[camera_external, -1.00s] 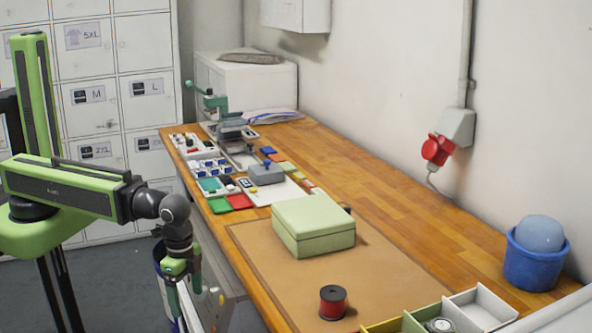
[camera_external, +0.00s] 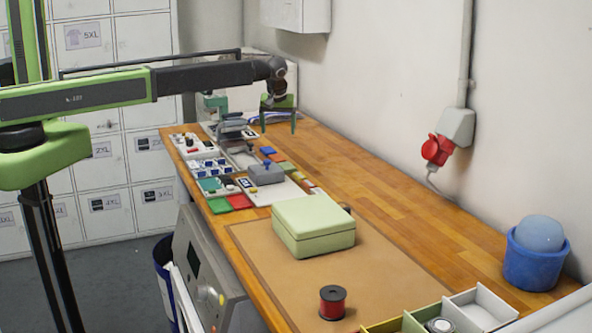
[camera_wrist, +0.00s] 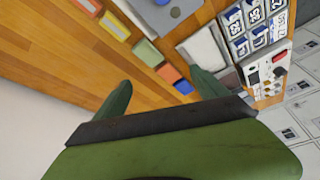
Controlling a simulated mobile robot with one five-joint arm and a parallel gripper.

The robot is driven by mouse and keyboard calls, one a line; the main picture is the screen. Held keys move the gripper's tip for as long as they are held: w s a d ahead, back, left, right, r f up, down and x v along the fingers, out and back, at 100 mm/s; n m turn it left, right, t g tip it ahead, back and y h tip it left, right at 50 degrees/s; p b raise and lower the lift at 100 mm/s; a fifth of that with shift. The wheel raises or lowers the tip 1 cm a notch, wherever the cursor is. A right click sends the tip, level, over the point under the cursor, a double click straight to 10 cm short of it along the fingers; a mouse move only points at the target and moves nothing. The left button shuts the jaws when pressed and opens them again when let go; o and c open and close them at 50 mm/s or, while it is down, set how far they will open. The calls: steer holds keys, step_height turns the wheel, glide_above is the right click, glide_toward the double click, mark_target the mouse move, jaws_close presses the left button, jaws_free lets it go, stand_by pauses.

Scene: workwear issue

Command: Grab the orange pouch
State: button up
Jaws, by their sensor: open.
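A small flat orange packet (camera_wrist: 169,73), which looks like the orange pouch, lies on the wooden bench between a green packet (camera_wrist: 148,53) and a blue one (camera_wrist: 183,87) in the wrist view. In the external view it is a small orange-red patch (camera_external: 277,157) in the same row. My gripper (camera_external: 278,124) is open and empty, fingers pointing down, above the far part of the bench. In the wrist view the fingertips (camera_wrist: 159,77) spread to either side of the row's end, with the orange packet seen between them, nearer the right finger. The gripper is clear of the packet.
A green box (camera_external: 313,227) and red spool (camera_external: 332,302) stand on the brown mat. The bench on the wall side is bare.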

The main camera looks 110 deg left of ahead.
steer(key=n, duration=0.1)
glide_toward(277, 157)
step_height(277, 157, down, 3)
steer(key=b, duration=1.1)
steer(key=shift+s+a+r, duration=0.1)
steer(key=shift+s, duration=0.05)
steer(key=shift+a+f, duration=0.2)
steer(key=shift+f, duration=0.1)
steer(key=shift+s, duration=0.1)
steer(key=b+x, duration=0.5)
steer(key=shift+a, duration=0.3)
steer(key=shift+r, duration=0.2)
steer(key=c, duration=1.6)
